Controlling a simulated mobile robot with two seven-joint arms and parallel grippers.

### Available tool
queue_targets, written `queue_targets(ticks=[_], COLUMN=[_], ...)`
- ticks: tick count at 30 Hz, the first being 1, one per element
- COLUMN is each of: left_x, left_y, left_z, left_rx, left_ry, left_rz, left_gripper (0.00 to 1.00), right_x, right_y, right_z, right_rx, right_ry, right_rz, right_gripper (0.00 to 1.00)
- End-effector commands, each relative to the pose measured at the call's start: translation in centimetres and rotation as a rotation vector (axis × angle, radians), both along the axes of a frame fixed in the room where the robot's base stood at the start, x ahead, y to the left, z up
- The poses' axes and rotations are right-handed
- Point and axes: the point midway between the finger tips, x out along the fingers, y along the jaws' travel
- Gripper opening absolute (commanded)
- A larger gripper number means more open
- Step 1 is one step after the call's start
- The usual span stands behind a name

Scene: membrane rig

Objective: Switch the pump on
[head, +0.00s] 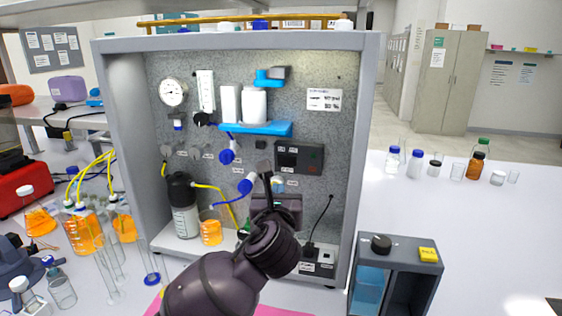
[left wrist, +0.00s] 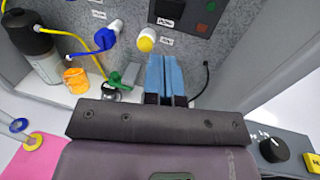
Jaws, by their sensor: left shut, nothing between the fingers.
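A dark control box (head: 300,158) with a small display is mounted on the right part of the rig's grey panel. Which part is the pump's switch, I cannot tell. My left gripper (head: 265,170) is shut and empty, below and left of the box. In the left wrist view its fingers (left wrist: 165,65) point up at the panel, just right of a yellow-and-white knob (left wrist: 146,40). Whether they touch the panel is unclear.
Blue valves (head: 246,186), tubing, a dark-capped bottle (head: 182,205) and an orange beaker (head: 211,228) are left of my gripper. A black cable (head: 318,222) hangs at the right. A grey stand with a black knob (head: 381,243) is front right. The right tabletop is largely clear.

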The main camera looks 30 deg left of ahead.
Motion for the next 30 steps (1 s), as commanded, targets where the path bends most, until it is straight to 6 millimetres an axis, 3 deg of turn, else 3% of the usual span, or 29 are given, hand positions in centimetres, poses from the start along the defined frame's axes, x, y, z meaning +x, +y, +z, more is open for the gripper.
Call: queue_targets(ticks=[16,30], left_x=[0.6,7.4], left_y=[0.3,3.5], left_z=[0.0,0.1], left_rx=[0.0,0.0], left_ry=[0.001,0.001], left_rz=[0.001,0.002], left_gripper=[0.0,0.0], right_x=[-0.1,-0.3], right_y=[-0.1,-0.1], right_z=[0.0,0.4], right_rx=[-0.002,-0.003], right_ry=[0.002,0.01], right_rz=[0.0,-0.001], right_gripper=[0.43,0.43])
